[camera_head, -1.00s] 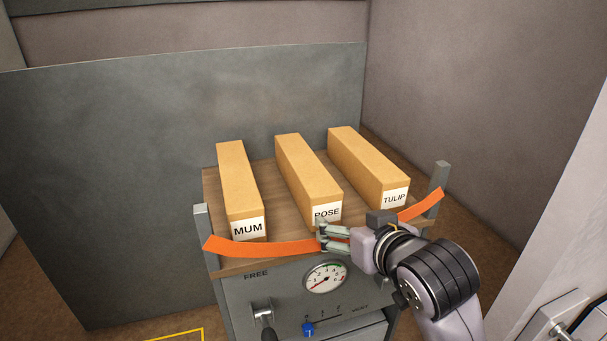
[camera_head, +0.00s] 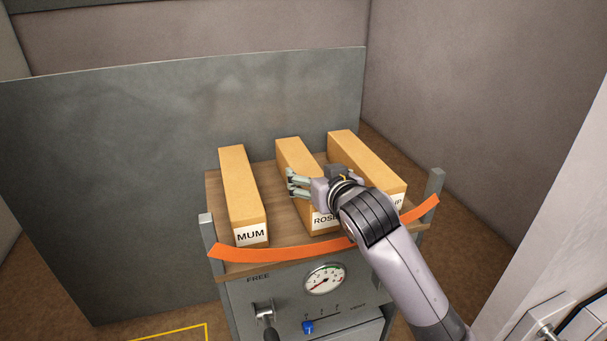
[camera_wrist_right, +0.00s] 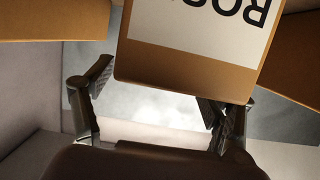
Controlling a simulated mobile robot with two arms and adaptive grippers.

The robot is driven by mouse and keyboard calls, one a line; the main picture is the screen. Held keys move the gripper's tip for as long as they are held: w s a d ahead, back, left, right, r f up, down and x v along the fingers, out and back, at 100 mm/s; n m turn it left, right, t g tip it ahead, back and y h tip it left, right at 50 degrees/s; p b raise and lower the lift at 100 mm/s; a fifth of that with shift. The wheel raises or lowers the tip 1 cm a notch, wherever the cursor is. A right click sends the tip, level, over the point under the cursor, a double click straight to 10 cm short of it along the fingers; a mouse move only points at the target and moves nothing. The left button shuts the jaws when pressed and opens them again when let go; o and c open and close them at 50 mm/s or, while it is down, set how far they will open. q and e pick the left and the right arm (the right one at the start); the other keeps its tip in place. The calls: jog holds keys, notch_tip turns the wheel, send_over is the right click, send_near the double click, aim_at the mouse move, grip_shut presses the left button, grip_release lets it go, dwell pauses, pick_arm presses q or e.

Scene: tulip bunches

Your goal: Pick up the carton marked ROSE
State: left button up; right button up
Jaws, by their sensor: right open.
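The ROSE carton (camera_head: 291,150) is a long tan box lying in the middle of a wooden shelf, its white label facing me. My right gripper (camera_head: 292,182) is over the ROSE carton in the head view and hides part of its top and label. The right gripper is open and empty. In the right wrist view the ROSE carton (camera_wrist_right: 190,72), its label upside down, shows in the gap between the two fingers (camera_wrist_right: 160,95). I cannot tell whether a finger touches it. My left gripper is not in view.
The MUM carton (camera_head: 240,185) lies to the left and the TULIP carton (camera_head: 350,150) to the right, partly behind my right arm. An orange strip (camera_head: 285,252) spans the shelf's front between grey posts. A grey panel (camera_head: 140,150) stands behind. A gauge (camera_head: 325,279) sits below.

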aim_at(306, 169)
jog(key=shift+w+a+p, duration=0.2)
jog(key=shift+w+p, duration=0.15)
jog(key=shift+w, duration=0.05)
jog(key=p+x, duration=0.2)
jog(key=x, duration=0.2)
jog(key=shift+w+a+r+p, duration=0.1)
jog(key=shift+a+r+p, duration=0.05)
jog(key=shift+p, duration=0.15)
jog(key=shift+w, duration=0.25)
jog(key=shift+f, duration=0.2)
jog(key=shift+s, duration=0.1)
jog(key=c, duration=1.7)
jog(key=shift+c, duration=0.4)
